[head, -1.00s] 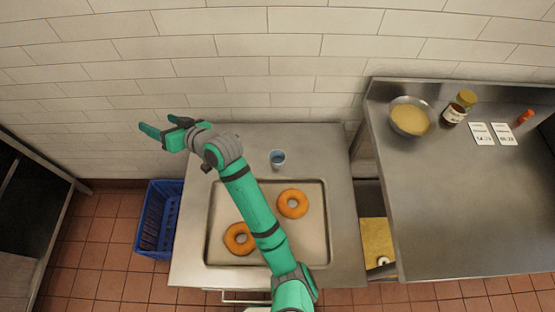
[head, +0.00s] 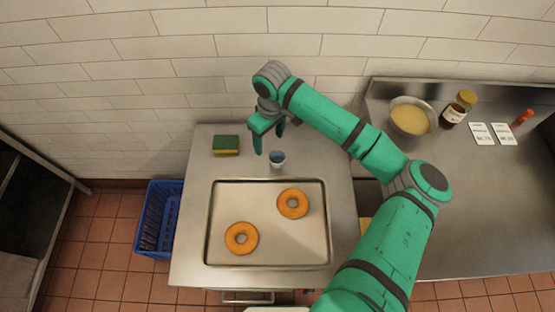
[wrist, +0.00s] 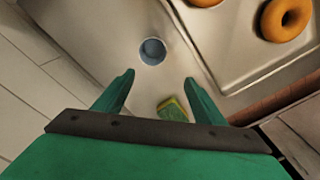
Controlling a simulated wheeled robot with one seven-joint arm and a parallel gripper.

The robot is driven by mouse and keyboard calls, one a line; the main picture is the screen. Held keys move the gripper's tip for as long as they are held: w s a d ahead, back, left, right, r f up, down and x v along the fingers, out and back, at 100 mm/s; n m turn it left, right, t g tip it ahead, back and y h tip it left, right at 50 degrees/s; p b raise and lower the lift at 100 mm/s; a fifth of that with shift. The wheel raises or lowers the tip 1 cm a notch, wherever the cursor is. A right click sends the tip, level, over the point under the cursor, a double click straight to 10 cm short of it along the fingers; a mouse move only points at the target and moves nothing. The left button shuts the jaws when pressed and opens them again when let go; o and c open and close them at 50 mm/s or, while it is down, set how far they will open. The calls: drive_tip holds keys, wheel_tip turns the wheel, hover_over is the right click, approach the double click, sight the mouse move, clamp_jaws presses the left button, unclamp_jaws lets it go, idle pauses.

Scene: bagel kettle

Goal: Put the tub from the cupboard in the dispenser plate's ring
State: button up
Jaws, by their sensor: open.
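A small pale round pot with a blue-grey inside (head: 277,160) stands upright on the steel top, behind the tray. It also shows in the wrist view (wrist: 153,52), just beyond and between my fingertips. I cannot tell whether it is the tub. My gripper (head: 269,143) is open and empty, pointing down above the steel top close to the pot. Its two fingers are spread apart in the wrist view (wrist: 159,77). I cannot make out a dispenser plate with a ring or an open cupboard for certain.
A tray (head: 222,190) with two bagels (head: 292,203) lies in front of the pot. A green and yellow sponge (head: 226,145) lies to its left. A blue crate (head: 158,220) stands on the floor. The right counter (head: 470,210) holds a bowl (head: 410,117) and jar (head: 458,108).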

sight(277, 162)
drive_tip(key=shift+h, duration=0.3)
drive_tip(key=shift+s+d+f, duration=0.1)
drive_tip(key=shift+d+f, duration=0.3)
drive_tip(key=shift+f, duration=1.35)
drive_tip(key=shift+w+d+f, duration=0.1)
drive_tip(key=shift+d+f, duration=0.35)
drive_tip(key=shift+f, duration=1.35)
drive_tip(key=shift+s+d+f, duration=0.1)
drive_tip(key=shift+d+f, duration=0.3)
drive_tip(key=shift+f, duration=1.35)
drive_tip(key=c, duration=1)
drive_tip(key=shift+c, duration=0.6)
